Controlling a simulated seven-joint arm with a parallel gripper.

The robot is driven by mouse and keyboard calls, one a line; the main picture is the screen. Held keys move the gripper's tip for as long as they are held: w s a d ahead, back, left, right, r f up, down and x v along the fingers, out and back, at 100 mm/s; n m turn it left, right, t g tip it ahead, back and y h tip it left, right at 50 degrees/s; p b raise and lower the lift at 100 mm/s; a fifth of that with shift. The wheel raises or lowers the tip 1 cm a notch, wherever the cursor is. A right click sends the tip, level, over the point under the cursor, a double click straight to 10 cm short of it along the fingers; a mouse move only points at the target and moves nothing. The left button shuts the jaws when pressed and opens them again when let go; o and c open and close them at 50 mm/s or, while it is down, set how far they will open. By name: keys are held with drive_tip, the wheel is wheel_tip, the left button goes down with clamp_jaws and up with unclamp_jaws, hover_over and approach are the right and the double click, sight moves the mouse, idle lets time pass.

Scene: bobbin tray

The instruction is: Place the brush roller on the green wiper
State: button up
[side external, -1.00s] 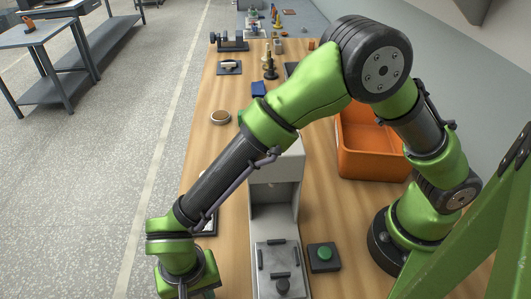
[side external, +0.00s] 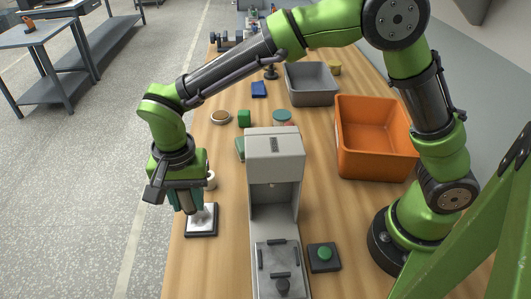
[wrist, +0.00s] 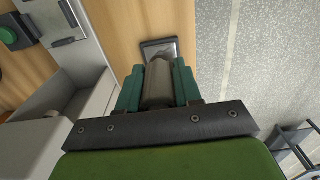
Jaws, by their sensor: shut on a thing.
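My gripper (side external: 188,200) is over the left edge of the bench, beside the framed plate. In the wrist view its teal fingers (wrist: 158,88) are shut on a grey-brown cylinder, which I take for the brush roller (wrist: 158,82). In the side view the fingers mostly hide the roller. A flat green piece, probably the green wiper (side external: 239,148), lies on the bench just left of the grey machine, which partly hides it. It is farther up the bench and to the right of my gripper.
The grey machine (side external: 274,143) stands right of my gripper. A black-framed plate (side external: 203,222) lies close to the gripper, with a white round item (side external: 211,180) behind it.

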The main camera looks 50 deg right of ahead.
drive_tip(key=w+d+r+m, duration=0.1)
drive_tip(key=w+d+m, duration=0.1)
drive_tip(key=w+d, duration=0.3)
drive_tip(key=w+d+m, duration=0.2)
drive_tip(key=w+d, duration=0.1)
drive_tip(key=d, duration=0.5)
wheel_tip(320, 180, up, 2)
drive_tip(key=r+m, duration=0.1)
drive_tip(key=m, duration=0.2)
hover_over(239, 140)
drive_tip(key=s, duration=0.2)
wheel_tip(239, 140, down, 10)
drive_tip(key=shift+d+f, duration=0.1)
drive_tip(key=shift+d, duration=0.05)
drive_tip(key=shift+f, duration=0.15)
drive_tip(key=o, duration=1)
drive_tip(key=shift+o, duration=0.2)
